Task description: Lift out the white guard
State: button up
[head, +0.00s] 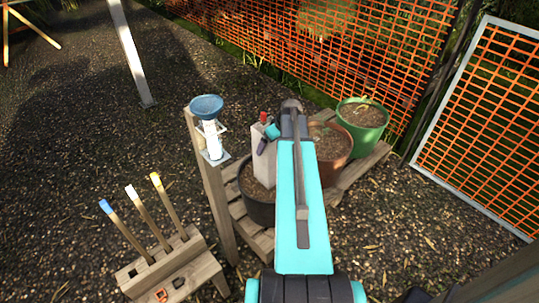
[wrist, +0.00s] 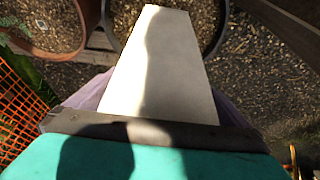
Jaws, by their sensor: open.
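The white guard (head: 263,168) is a pale upright sleeve standing in a black pot (head: 262,208) in the head view. In the wrist view the white guard (wrist: 160,65) fills the middle, narrowing away from me toward the pot, with a shadow across part of it. My gripper (head: 266,138) is at the upper part of the guard. Pale purple shapes, apparently its fingers, show on both sides of the guard in the wrist view. The gripper is open; whether its fingers touch the guard cannot be told. My teal arm hides part of the pots.
A brown pot (head: 332,140) and a green pot (head: 362,140) share the wooden pallet (head: 345,186). A post with a blue funnel (head: 207,107) stands close on the left. A wooden block (head: 172,270) holds colour-tipped stakes. Orange mesh fencing (head: 340,55) runs behind; gravel is open at left.

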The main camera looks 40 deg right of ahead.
dwell(0.3)
jog(key=c, duration=1.3)
jog(key=shift+r, duration=0.1)
notch_tip(320, 180, up, 18)
jog(key=shift+f, duration=0.1)
dwell(0.7)
jog(key=shift+r+p, duration=6.75)
jog(key=shift+r, duration=3.55)
